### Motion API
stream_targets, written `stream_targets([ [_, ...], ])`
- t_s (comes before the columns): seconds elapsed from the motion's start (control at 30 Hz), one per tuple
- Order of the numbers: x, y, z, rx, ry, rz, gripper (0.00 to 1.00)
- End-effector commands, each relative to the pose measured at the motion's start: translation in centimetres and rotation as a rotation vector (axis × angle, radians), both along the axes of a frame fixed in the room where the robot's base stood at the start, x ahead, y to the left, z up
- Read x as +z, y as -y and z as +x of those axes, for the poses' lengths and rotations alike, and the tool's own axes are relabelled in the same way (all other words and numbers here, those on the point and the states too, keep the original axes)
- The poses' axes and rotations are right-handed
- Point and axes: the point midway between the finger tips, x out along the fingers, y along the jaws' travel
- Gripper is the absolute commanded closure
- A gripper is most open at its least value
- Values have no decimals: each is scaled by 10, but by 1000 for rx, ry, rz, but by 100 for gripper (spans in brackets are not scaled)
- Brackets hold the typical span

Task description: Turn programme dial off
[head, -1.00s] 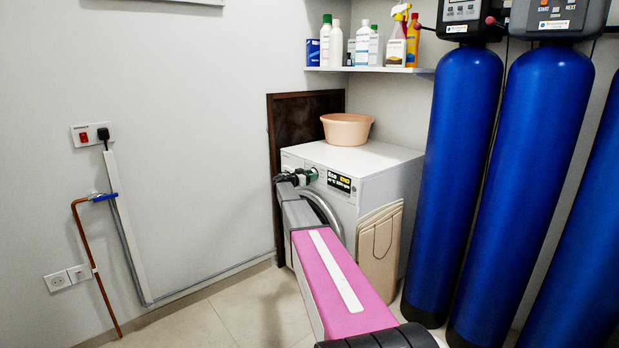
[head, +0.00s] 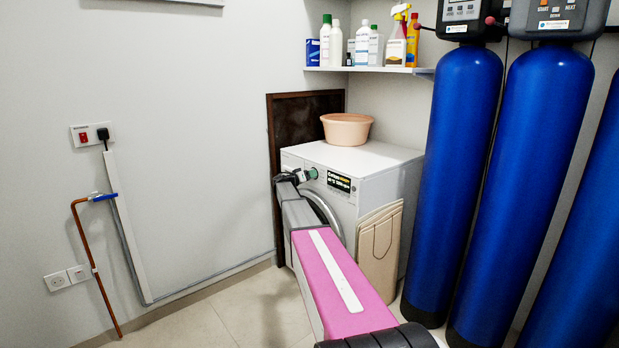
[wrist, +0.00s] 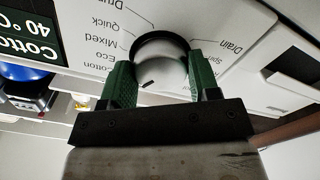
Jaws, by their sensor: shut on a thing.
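The programme dial (wrist: 160,58) is a round, light knob with a dark rim on the washing machine (head: 380,165). It sits between the two green fingers of my gripper (wrist: 157,72), which are shut on it from both sides. The wrist view shows the panel upside down. A dark pointer mark on the dial points to the lower left there, on the side of the Cotton label. Eco, Mixed, Quick and Drain labels also show around it. The display (wrist: 32,35) reads Cotton 40 °C. In the head view my gripper (head: 310,175) hides the dial.
A peach basin (head: 346,130) stands on the machine. A beige folded item (head: 379,250) leans on its front right. Tall blue vessels (head: 455,180) stand close on the right. A shelf (head: 370,69) of bottles hangs above. The floor at left is free.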

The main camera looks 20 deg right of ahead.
Motion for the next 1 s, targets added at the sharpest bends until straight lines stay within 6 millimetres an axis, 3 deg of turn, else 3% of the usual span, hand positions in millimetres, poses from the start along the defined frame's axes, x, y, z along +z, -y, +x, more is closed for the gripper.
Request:
stream_targets([
  [0.5,0,-1,-1,1,-371,-133,68],
  [1.0,0,-1,-1,2,-477,-171,68],
])
